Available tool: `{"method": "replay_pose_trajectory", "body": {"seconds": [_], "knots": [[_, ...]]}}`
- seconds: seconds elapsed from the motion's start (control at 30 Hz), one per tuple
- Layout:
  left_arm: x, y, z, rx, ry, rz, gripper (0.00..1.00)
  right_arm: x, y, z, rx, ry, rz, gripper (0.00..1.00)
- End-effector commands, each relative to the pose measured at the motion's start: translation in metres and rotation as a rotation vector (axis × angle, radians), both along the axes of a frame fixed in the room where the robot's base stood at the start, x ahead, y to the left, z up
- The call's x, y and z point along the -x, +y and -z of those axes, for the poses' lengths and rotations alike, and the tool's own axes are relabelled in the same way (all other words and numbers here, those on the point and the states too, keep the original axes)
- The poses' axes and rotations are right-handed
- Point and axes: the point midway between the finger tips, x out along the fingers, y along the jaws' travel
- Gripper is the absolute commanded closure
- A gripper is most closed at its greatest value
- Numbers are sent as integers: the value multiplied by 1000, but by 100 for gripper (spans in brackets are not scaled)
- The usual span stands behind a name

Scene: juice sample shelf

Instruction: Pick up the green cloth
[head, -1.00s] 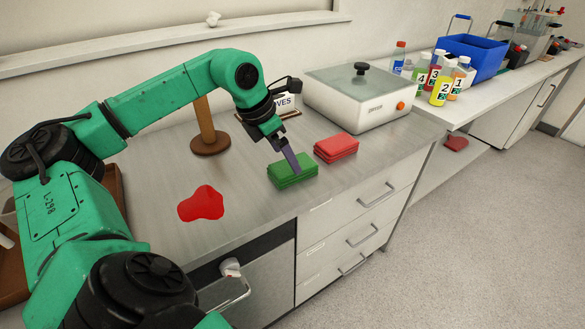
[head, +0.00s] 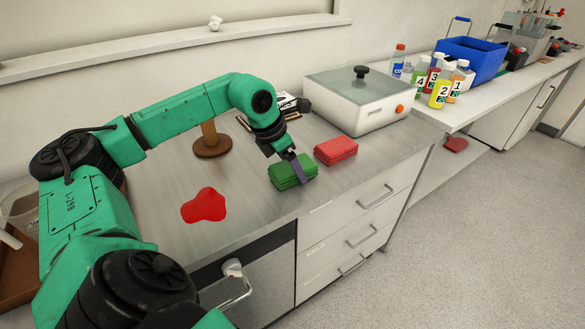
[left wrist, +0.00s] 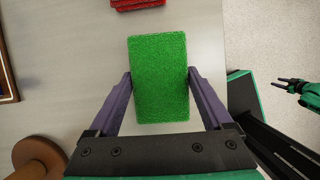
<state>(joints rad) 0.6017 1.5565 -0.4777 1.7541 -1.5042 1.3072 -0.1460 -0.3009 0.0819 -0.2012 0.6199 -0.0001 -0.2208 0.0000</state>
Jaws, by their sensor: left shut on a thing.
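The green cloth (head: 285,178) is a folded stack lying on the grey counter, left of a folded red cloth (head: 336,150). My left gripper (head: 301,172) reaches down over it. In the left wrist view the green cloth (left wrist: 158,75) lies between the two purple fingers of the left gripper (left wrist: 160,82), one against each long side. The gripper is shut on the cloth. I cannot tell any gap between cloth and counter. My right gripper (left wrist: 287,84) shows small at the right edge of the left wrist view, its dark fingers apart and empty.
A red spill (head: 204,206) lies on the counter to the left. A wooden stand (head: 212,142) and a white lidded box (head: 357,100) are behind. Several numbered bottles (head: 441,90) and a blue bin (head: 470,58) stand on the right counter.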

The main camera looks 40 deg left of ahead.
Motion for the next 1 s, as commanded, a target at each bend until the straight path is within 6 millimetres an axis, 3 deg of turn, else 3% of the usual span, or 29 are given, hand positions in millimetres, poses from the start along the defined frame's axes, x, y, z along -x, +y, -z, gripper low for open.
{"method": "replay_pose_trajectory", "body": {"seconds": [0.17,0.4,0.6,0.73,1.0], "knots": [[-1,-1,-32,4,-6,1,70,0,0,-5,0,0,1,52],[-2,-2,-127,7,-12,3,70,0,-1,-40,1,0,2,52],[-1,-1,-182,3,-7,1,70,0,0,-58,1,-1,2,52],[0,0,-195,2,-3,0,70,0,0,-62,1,-1,2,52],[0,0,-195,1,-1,-1,70,0,1,-61,-2,-2,3,52]]}}
